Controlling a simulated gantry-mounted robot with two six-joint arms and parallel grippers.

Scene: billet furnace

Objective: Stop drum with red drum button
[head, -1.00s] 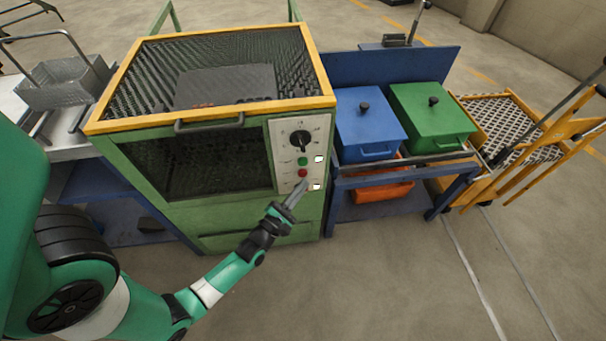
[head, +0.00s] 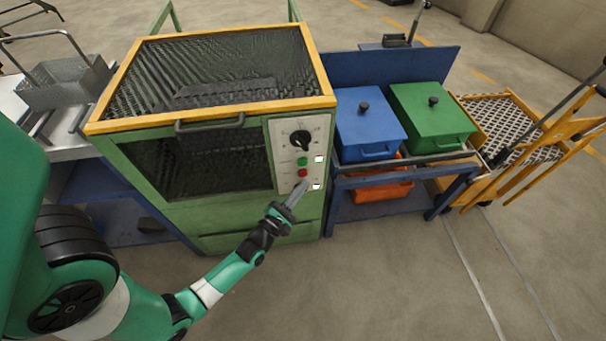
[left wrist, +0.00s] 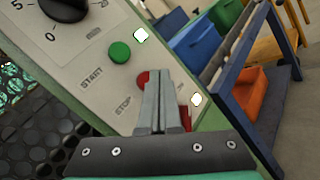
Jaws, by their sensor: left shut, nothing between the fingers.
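The red drum button (head: 302,173) sits on the pale control panel (head: 285,138) of the green furnace, below the green start button (head: 303,161). My left gripper (head: 300,188) is shut and empty, its fingertips just below the red button in the head view. In the left wrist view the closed fingers (left wrist: 155,75) partly cover the red button (left wrist: 142,79), next to the "STOP" label. I cannot tell whether the tips touch it. The green button (left wrist: 120,52) and the black dial (left wrist: 64,6) are clear of the fingers. My right gripper is not in view.
The drum shows through the mesh top of the furnace (head: 110,122). A second red part (left wrist: 185,116) and two white lit squares are on the panel's right side. Blue (head: 368,125) and green (head: 432,118) lidded boxes stand to the right. Floor in front is free.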

